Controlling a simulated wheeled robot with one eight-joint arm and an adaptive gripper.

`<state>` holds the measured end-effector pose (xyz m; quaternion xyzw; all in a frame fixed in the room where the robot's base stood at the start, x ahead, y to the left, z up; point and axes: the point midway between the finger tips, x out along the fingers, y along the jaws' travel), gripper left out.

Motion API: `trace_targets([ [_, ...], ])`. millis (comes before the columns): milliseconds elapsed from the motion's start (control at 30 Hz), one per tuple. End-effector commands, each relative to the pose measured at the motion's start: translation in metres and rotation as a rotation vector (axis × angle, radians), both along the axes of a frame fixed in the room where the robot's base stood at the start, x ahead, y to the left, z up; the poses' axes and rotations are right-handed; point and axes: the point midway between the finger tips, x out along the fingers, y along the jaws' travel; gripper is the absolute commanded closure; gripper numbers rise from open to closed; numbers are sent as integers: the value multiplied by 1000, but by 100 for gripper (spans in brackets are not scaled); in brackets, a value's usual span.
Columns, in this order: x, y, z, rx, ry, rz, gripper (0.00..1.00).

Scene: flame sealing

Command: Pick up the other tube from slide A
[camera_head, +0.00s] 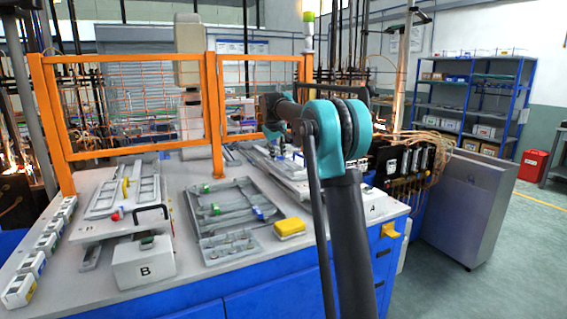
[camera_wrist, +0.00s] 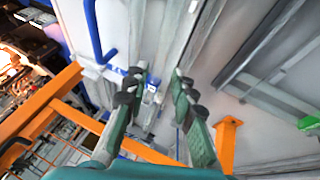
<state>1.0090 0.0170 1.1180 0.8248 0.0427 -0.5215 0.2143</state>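Slide A (camera_head: 372,208), marked with the letter A, lies at the right of the bench, and my arm hides much of it. Its long grey rails (camera_head: 262,166) show left of my arm. In the wrist view, my gripper (camera_wrist: 158,92) is open above long grey rails (camera_wrist: 165,45), with its fingers apart. A small blue and white part (camera_wrist: 152,88) shows between the fingers, apparently below them. I see no tube clearly between the fingers. In the head view my gripper is not clear behind the arm.
Slide B (camera_head: 145,268) stands at the left. An orange mesh fence (camera_head: 215,120) runs along the back and also shows in the wrist view. A blue handle (camera_wrist: 97,32) is near the gripper.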

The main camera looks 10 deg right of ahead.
Motion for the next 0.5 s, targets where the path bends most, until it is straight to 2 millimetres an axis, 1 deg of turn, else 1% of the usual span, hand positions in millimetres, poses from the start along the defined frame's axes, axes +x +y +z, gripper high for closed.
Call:
trace_targets([
  [100, 9, -4, -16, 0, 0, 0, 75],
  [200, 14, -6, -26, 0, 0, 0, 75],
  [500, 16, -6, -29, 0, 0, 0, 75],
])
